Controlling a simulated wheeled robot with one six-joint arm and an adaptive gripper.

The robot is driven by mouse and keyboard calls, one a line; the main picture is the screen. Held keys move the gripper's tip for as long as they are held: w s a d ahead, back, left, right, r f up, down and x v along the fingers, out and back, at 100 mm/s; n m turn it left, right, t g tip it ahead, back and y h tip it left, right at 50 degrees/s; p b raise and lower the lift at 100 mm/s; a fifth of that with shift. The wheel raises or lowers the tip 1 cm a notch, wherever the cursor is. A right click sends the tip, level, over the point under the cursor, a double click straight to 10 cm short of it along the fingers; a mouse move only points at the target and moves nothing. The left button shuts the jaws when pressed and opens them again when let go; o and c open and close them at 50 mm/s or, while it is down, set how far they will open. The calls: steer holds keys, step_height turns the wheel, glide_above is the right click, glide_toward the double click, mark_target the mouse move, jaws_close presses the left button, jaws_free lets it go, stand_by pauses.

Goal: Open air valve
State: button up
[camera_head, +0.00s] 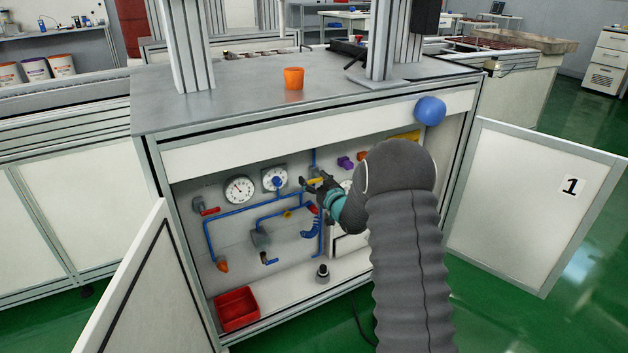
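Inside the open cabinet, blue air pipes (232,217) run along the grey back panel with gauges and valves. My gripper (312,186) is at the panel, right of the second gauge. A small yellow piece (316,181), which looks like a valve handle, shows at its fingertips. Whether the fingers touch it or are closed around it is too small to tell. A red valve handle (210,211) is at the left of the panel. Another red part (312,208) sits just below my gripper. My arm hides the right part of the panel.
Two round gauges (239,190) are on the panel. The left cabinet door (150,290) and the right door (540,205), marked 1, stand open. A red bin (237,308) is on the cabinet floor. An orange cup (293,79) stands on the top.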

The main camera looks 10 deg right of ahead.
steer(key=c, duration=0.5)
steer(key=shift+m, duration=0.3)
steer(key=m, duration=0.1)
steer(key=m+b, duration=0.1)
steer(key=m, duration=0.1)
steer(key=shift+d+r+m, duration=0.2)
steer(key=shift+r+m, duration=0.1)
steer(key=shift+r, duration=0.1)
steer(key=m, duration=0.3)
steer(key=shift+w+d+r+m, duration=0.15)
steer(key=shift+d+r+m, duration=0.15)
steer(key=shift+r, duration=0.1)
steer(key=m, duration=0.2)
steer(key=m+p, duration=0.1)
steer(key=d+m, duration=0.1)
steer(key=m, duration=0.1)
steer(key=shift+w+r+m, duration=0.2)
steer(key=shift+r+m, duration=0.05)
steer(key=shift+m, duration=0.05)
steer(key=shift+w+d+m+p, duration=0.15)
steer(key=shift+m+p, duration=0.15)
steer(key=shift+m, duration=0.45)
steer(key=shift+s+d+m+p, duration=0.15)
steer(key=shift+m+p, duration=0.15)
steer(key=shift+m, duration=0.4)
steer(key=shift+w+d+m+p, duration=0.15)
steer(key=shift+m+p, duration=0.15)
steer(key=shift+m, duration=0.45)
steer(key=shift+f, duration=0.1)
